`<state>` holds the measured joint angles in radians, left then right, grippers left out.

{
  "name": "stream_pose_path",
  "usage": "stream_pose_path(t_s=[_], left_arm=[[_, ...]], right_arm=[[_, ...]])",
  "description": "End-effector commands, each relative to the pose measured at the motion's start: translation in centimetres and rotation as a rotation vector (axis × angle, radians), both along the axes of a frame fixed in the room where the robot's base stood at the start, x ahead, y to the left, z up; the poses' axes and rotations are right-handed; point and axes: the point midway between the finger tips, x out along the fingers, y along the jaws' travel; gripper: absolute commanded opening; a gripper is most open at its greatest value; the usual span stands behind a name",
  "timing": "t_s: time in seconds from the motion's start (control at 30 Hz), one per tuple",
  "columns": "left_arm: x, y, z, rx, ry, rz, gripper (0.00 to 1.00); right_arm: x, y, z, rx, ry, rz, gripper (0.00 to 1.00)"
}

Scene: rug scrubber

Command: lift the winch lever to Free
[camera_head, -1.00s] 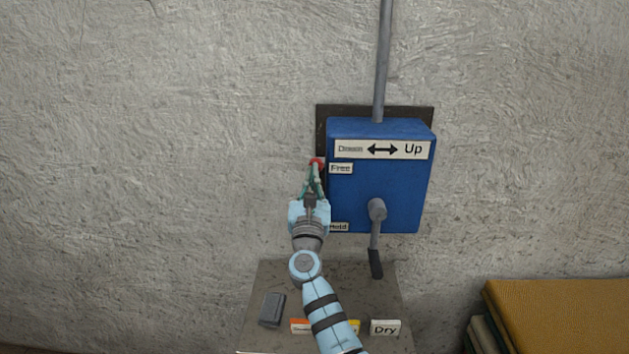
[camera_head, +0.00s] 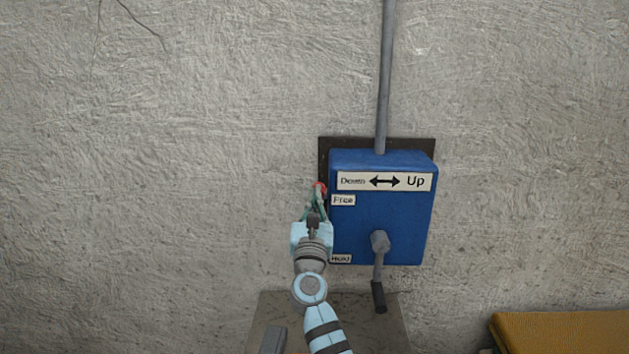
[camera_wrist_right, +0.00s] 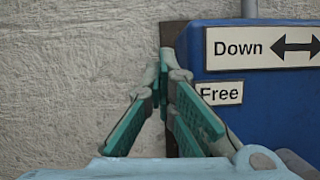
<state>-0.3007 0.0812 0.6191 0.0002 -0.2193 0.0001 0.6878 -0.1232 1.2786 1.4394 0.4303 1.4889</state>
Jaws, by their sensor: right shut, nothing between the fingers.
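The blue winch box (camera_head: 405,220) hangs on a dark plate on the wall. The winch lever shows as a red tip (camera_head: 319,187) at the box's left side, a little above the level of the Free label (camera_head: 343,200). The Hold label (camera_head: 340,259) is lower on the same edge. My right gripper (camera_head: 317,194) is shut at the red tip, with nothing between its fingers; whether it touches the lever is unclear. In the right wrist view its fingertips (camera_wrist_right: 164,68) meet beside the box, left of Free, and the red tip is not visible. My left gripper is out of view.
A grey crank (camera_head: 379,270) hangs from the box front, right of my arm. A grey pipe (camera_head: 383,80) rises from the box top. A grey panel (camera_head: 350,310) is below, and a yellow-brown covered surface (camera_head: 565,333) at lower right. The wall on the left is clear.

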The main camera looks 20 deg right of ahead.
Motion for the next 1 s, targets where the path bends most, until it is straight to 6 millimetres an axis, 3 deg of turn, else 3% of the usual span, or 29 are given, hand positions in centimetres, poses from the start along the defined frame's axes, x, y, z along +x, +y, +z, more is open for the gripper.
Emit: stream_pose_path(t_s=[0.03,0.2,0.4,0.9,1.0], left_arm=[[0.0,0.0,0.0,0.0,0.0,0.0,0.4],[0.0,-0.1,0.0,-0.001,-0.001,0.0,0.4],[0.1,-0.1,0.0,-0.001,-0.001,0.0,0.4],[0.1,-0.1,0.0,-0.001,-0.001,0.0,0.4],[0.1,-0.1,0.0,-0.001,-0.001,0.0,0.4]], right_arm=[[-0.1,-0.1,1.5,-0.001,-0.013,-0.001,0.0],[-0.1,-0.1,5.3,0.0,-0.016,-0.001,0.0],[-0.1,0.0,7.8,-0.003,-0.012,-0.001,0.0],[-0.1,0.0,8.1,-0.005,-0.008,0.0,0.0],[-0.9,0.4,7.6,-0.118,-0.011,-0.01,0.0]])
